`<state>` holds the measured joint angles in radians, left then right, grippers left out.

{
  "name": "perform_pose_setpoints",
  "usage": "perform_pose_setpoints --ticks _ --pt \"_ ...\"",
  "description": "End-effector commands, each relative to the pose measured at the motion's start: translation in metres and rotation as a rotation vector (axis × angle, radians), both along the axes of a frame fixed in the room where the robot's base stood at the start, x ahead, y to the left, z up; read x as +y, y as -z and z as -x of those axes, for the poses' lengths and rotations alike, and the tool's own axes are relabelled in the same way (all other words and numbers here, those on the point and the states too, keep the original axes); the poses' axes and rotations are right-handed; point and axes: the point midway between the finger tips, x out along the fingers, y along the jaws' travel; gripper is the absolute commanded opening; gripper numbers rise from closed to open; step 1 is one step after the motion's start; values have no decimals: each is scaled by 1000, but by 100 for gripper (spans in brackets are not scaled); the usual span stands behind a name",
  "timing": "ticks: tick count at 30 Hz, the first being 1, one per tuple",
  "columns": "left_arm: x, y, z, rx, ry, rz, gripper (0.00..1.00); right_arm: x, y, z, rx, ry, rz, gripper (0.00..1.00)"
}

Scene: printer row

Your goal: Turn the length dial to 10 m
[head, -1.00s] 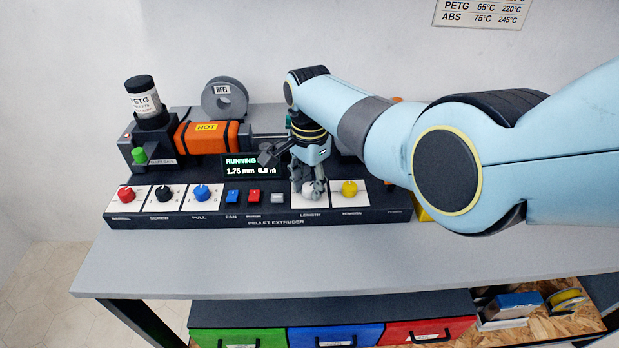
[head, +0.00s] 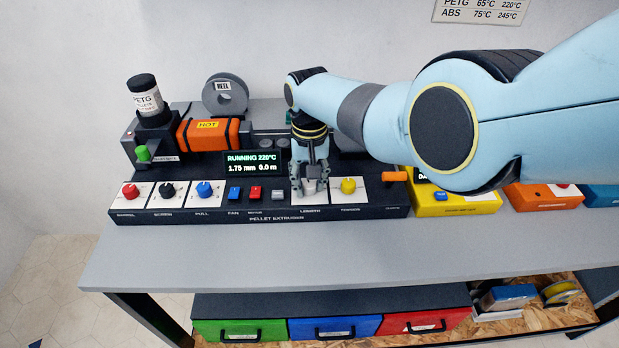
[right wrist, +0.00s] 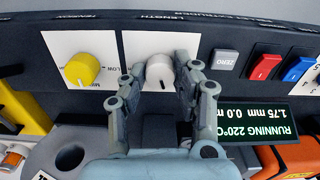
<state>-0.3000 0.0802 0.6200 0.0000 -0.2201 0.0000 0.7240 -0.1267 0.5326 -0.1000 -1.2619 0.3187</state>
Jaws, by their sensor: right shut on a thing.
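The length dial is a white-grey knob on a white plate; it shows in the head view (head: 309,187) and in the right wrist view (right wrist: 159,70). My right gripper (head: 310,184) comes down over it from above and behind. In the right wrist view its two fingers (right wrist: 158,78) stand on either side of the knob, shut on it. The display (head: 252,163) reads RUNNING 220°C, 1.75 mm and 0.0 m. The dial's scale marks are hidden or too small to read. My left gripper is not in view.
The yellow tension knob (head: 348,185) sits just right of the length dial. A grey button (head: 278,195), a red button (head: 255,193) and a blue button (head: 234,193) lie to its left. A yellow box (head: 455,202) stands right of the extruder. The table front is clear.

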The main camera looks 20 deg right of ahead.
Motion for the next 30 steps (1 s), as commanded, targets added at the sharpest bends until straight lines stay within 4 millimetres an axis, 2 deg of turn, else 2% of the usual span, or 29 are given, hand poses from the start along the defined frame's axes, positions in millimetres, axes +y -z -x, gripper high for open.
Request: perform_pose_setpoints --ticks 30 --pt "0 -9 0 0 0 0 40 0 -1 -1 -3 -920 0 0"
